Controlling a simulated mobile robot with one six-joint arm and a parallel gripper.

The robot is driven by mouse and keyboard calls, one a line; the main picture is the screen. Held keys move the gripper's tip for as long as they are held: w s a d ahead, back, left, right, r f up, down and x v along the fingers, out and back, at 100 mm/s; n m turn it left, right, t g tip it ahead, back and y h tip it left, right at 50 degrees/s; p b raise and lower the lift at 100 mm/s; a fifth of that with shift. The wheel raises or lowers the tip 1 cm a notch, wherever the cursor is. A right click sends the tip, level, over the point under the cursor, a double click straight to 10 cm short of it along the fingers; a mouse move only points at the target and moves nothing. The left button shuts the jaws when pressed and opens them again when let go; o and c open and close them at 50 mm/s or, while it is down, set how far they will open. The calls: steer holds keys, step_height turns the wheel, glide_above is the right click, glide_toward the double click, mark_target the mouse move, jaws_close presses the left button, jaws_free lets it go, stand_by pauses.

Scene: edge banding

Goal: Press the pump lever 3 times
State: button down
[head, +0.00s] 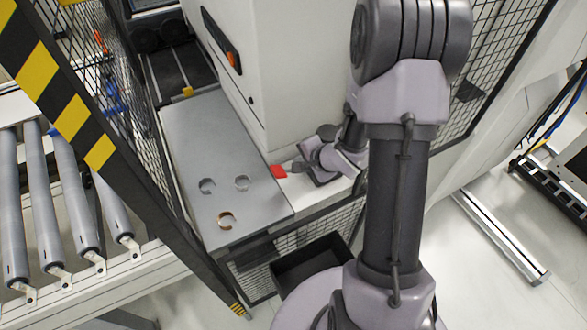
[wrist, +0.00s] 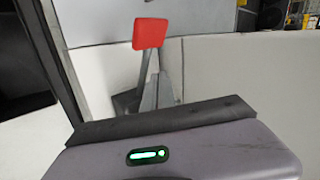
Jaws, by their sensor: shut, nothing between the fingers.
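The pump lever has a red square paddle (head: 278,171) and sits beside the grey metal table, at the foot of the white cabinet. In the wrist view the red paddle (wrist: 150,33) stands at top centre, on a thin grey stem that runs down towards my gripper. My gripper (head: 299,167) is shut and empty, just right of the paddle in the head view, its tip close to it. Whether they touch cannot be told. In the wrist view the gripper's dark front edge and green light fill the bottom, and the lever's base is partly hidden.
The white cabinet (head: 300,70) rises behind the lever. A black bin (head: 312,262) stands below the table. Mesh fencing and a striped post (head: 70,115) are left, with a roller conveyor (head: 45,200) beyond.

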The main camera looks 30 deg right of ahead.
stand_by(0.6)
steer(key=shift+a+f, duration=0.2)
steer(key=shift+f, duration=0.15)
steer(key=shift+a+f+b, duration=0.5)
steer(key=shift+f+b, duration=0.4)
steer(key=shift+b, duration=0.1)
steer(key=shift+a+f+b, duration=0.45)
steer(key=shift+f+b, duration=0.4)
steer(key=shift+b, duration=0.1)
stand_by(1.5)
stand_by(0.5)
steer(key=shift+d+r+p, duration=0.4)
steer(key=shift+r+p, duration=0.3)
steer(key=shift+p, duration=0.25)
steer(key=shift+d+r+p, duration=0.35)
steer(key=shift+r+p, duration=0.4)
steer(key=shift+p, duration=0.15)
steer(key=shift+d+r+p, duration=0.4)
steer(key=shift+r+p, duration=0.3)
steer(key=shift+p, duration=0.25)
steer(key=r+p, duration=0.1)
steer(key=p, duration=0.1)
steer(key=d+r+p, duration=0.1)
steer(key=r+p, duration=0.1)
steer(key=d+r+p, duration=0.1)
steer(key=shift+d+r+p, duration=0.15)
steer(key=shift+d+p, duration=0.1)
steer(key=shift+p, duration=0.15)
